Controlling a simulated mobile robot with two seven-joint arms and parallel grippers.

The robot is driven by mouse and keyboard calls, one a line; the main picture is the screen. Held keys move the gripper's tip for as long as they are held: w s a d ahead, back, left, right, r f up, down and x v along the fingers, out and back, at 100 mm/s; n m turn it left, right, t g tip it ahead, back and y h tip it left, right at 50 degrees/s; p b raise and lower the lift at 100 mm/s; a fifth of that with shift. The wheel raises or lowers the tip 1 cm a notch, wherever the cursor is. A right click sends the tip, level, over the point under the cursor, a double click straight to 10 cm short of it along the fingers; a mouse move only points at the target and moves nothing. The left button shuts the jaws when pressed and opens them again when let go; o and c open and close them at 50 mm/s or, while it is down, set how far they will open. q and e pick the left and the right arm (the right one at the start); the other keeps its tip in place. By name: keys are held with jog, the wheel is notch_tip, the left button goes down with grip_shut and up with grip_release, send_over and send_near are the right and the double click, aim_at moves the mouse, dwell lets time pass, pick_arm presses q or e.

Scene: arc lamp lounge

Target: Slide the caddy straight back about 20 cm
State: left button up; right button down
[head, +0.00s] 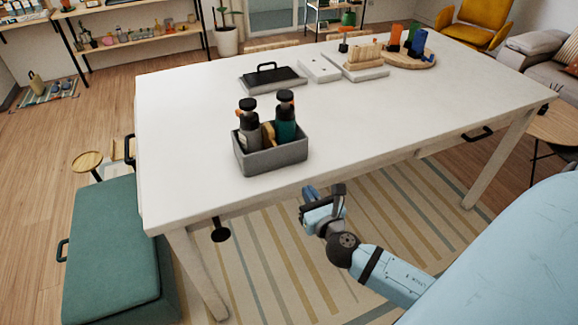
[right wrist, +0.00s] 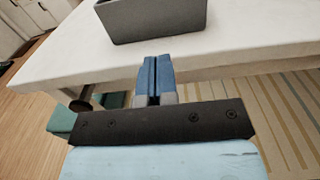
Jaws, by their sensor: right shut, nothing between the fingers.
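The caddy (head: 272,160) is a grey open box standing near the front edge of the white table (head: 200,120). It holds a bottle with a grey body (head: 249,130), a teal bottle (head: 285,125) and a tan item between them. My right gripper (head: 311,193) is in front of the table's front edge, to the right of and nearer than the caddy, apart from it. In the right wrist view its blue fingers (right wrist: 155,78) are together and empty, and the lower part of the caddy (right wrist: 155,20) shows beyond them. My left gripper is not in view.
Behind the caddy, a black-handled tray (head: 272,77) lies on the table, with white boards (head: 320,70) and a round wooden board (head: 405,60) to its right. The tabletop between caddy and tray is clear. A green bench (head: 112,240) stands at left.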

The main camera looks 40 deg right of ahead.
aim_at(284, 153)
jog(key=p+x, duration=0.2)
jog(key=x, duration=1.1)
jog(key=shift+w+d, duration=0.1)
jog(key=shift+d, duration=0.1)
jog(key=shift+w+d+f, duration=0.1)
jog(key=shift+w, duration=0.25)
jog(key=shift+w+d, duration=0.1)
jog(key=shift+w, duration=0.2)
jog(key=x, duration=0.8)
jog(key=shift+w+d, duration=0.1)
jog(key=shift+w, duration=0.1)
jog(key=b+x, duration=0.3)
jog(key=x, duration=0.7)
jog(key=shift+w+d+f, duration=0.1)
jog(key=shift+w+d, duration=0.05)
jog(key=shift+w, duration=0.45)
